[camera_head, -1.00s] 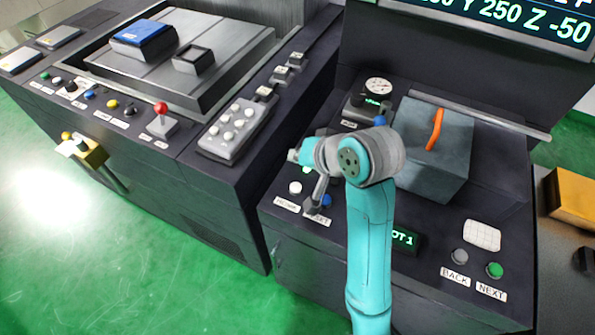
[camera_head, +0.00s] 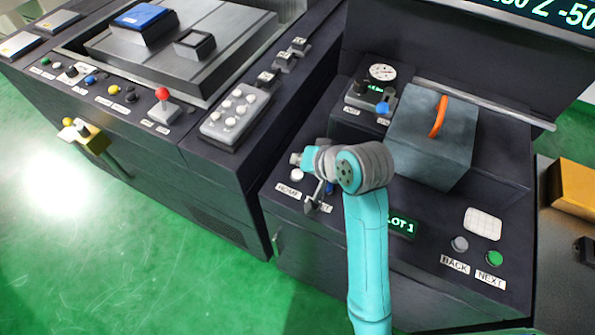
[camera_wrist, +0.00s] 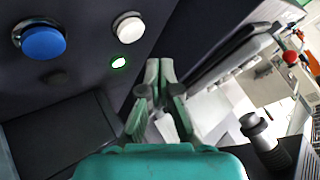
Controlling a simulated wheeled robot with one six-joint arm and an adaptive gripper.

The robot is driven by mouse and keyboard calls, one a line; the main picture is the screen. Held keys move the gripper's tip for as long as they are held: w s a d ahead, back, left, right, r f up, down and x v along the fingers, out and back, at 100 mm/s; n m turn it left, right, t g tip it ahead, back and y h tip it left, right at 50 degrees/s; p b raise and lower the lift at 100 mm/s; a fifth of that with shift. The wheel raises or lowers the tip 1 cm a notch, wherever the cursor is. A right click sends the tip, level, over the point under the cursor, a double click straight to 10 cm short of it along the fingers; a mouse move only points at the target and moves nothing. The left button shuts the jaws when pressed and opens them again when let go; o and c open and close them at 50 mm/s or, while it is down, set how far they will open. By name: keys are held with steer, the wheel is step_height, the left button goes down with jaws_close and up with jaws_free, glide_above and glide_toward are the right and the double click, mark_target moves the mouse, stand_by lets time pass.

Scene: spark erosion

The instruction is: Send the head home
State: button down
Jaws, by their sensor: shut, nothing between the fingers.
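A white round button (camera_head: 297,174) sits on the dark control panel (camera_head: 280,222) above a label reading HOME (camera_head: 288,190). A blue button (camera_head: 331,188) beside it is partly hidden by my arm, and its label is partly covered. My gripper (camera_head: 312,207) is shut and empty, in front of these buttons and apart from the white one as far as I can tell. In the wrist view the blue button (camera_wrist: 43,42) and the white button (camera_wrist: 128,28) show at upper left, with a small lit green-white lamp (camera_wrist: 119,61) near the white one. The closed fingertips (camera_wrist: 159,72) are right of and below them.
A grey block with an orange handle (camera_head: 437,117) and a gauge (camera_head: 382,72) stand behind my arm. BACK (camera_head: 460,244) and NEXT (camera_head: 495,258) buttons are at right. A display is cut off at top right.

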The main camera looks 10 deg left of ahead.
mark_target(300, 175)
steer(key=shift+f, duration=1.15)
steer(key=shift+f, duration=0.1)
stand_by(0.6)
steer(key=shift+f, duration=0.3)
steer(key=shift+f, duration=0.5)
stand_by(0.9)
steer(key=shift+r, duration=0.9)
